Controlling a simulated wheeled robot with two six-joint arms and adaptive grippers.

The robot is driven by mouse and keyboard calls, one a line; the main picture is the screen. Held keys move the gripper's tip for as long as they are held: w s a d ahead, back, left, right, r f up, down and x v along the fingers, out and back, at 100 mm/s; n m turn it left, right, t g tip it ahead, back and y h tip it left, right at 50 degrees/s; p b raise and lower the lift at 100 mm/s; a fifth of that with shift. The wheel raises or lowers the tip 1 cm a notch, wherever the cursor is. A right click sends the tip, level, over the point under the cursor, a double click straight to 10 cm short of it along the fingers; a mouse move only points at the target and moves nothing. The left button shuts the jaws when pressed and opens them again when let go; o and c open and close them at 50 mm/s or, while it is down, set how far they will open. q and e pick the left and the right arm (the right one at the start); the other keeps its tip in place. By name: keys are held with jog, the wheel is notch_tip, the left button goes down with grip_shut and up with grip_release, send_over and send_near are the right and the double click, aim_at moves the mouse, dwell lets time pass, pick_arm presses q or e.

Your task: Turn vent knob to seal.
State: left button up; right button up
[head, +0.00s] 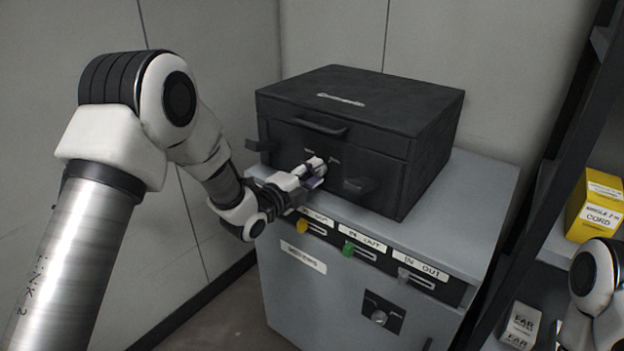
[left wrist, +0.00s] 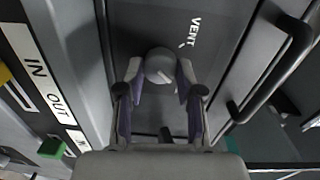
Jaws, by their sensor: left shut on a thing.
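The vent knob (left wrist: 160,68) is a round grey knob with a light pointer line, on the dark front panel of a black case (head: 362,130). The word VENT (left wrist: 194,32) is printed beside it in the left wrist view. My left gripper (left wrist: 160,82) is shut on the knob, with one finger on each side of it. In the head view the left gripper (head: 314,172) is at the middle of the case's front, and its fingers hide most of the knob. Part of my right arm shows at the lower right edge, but its gripper is out of view.
The case stands on a grey cabinet (head: 470,215) with IN/OUT labelled slots and a yellow and a green tab (head: 349,249). A handle (head: 318,127) and latches (head: 358,186) project near my gripper. A dark shelf with a yellow box (head: 598,205) stands at the right.

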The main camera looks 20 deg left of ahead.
pick_arm(q)
jog(key=shift+f+m, duration=0.1)
jog(key=shift+m, duration=0.4)
jog(key=o, duration=1.2)
jog(key=shift+d, duration=0.1)
jog(key=shift+c, duration=0.2)
jog(key=shift+s, duration=0.1)
jog(key=v, duration=1.2)
